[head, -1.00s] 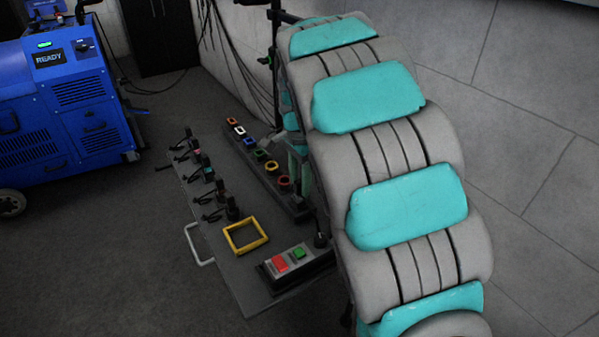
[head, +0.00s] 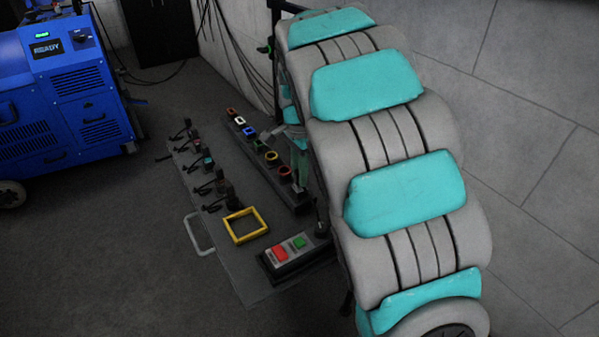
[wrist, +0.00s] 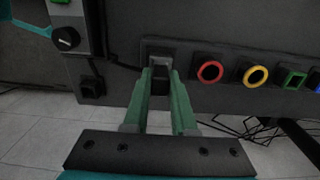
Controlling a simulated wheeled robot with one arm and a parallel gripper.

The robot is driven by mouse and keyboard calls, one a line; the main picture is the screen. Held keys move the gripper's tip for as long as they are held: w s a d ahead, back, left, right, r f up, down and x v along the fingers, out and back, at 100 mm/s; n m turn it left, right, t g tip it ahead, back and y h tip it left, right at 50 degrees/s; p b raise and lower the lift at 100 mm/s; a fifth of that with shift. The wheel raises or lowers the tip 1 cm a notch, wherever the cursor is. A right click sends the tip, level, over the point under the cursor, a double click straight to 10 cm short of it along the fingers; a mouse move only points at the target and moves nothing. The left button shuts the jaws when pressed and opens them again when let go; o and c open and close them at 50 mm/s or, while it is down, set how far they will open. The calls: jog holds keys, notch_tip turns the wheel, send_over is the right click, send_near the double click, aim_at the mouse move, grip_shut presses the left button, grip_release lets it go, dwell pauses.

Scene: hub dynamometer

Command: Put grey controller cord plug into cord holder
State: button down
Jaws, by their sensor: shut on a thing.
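My gripper (wrist: 161,76) has green fingers, shut on the dark grey plug (wrist: 159,66) in the wrist view. The plug is at the end of the black socket strip, beside the red ring (wrist: 210,71). I cannot tell whether it sits fully in a socket or only against it. In the head view my gripper (head: 299,180) is at the near end of the strip (head: 249,152), partly hidden by my arm. Which part is the cord holder is not clear; several black holders with cords (head: 203,165) stand along the panel's left side.
A yellow square frame (head: 246,226) and a box with red and green buttons (head: 296,254) sit on the grey panel (head: 200,178). A round knob (wrist: 66,39) shows in the wrist view. A blue machine (head: 62,95) stands far left; open floor lies between.

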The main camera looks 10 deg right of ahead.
jog(key=shift+r, duration=0.2)
dwell(0.4)
jog(key=shift+r+p, duration=0.9)
jog(key=shift+r, duration=1.05)
jog(key=s+a, duration=0.2)
jog(key=a, duration=0.5)
jog(key=shift+s+a, duration=0.25)
jog(key=shift+a, duration=0.05)
dwell(0.6)
dwell(0.4)
jog(key=shift+s+d+b, duration=0.4)
jog(key=shift+s+d, duration=0.3)
jog(key=shift+s, duration=1.4)
jog(key=shift+s+d+b, duration=0.35)
jog(key=shift+s+d, duration=0.3)
jog(key=shift+s, duration=1.45)
jog(key=shift+s+d+b, duration=0.4)
jog(key=shift+s+d, duration=0.3)
jog(key=shift+s, duration=1.4)
jog(key=shift+d, duration=0.15)
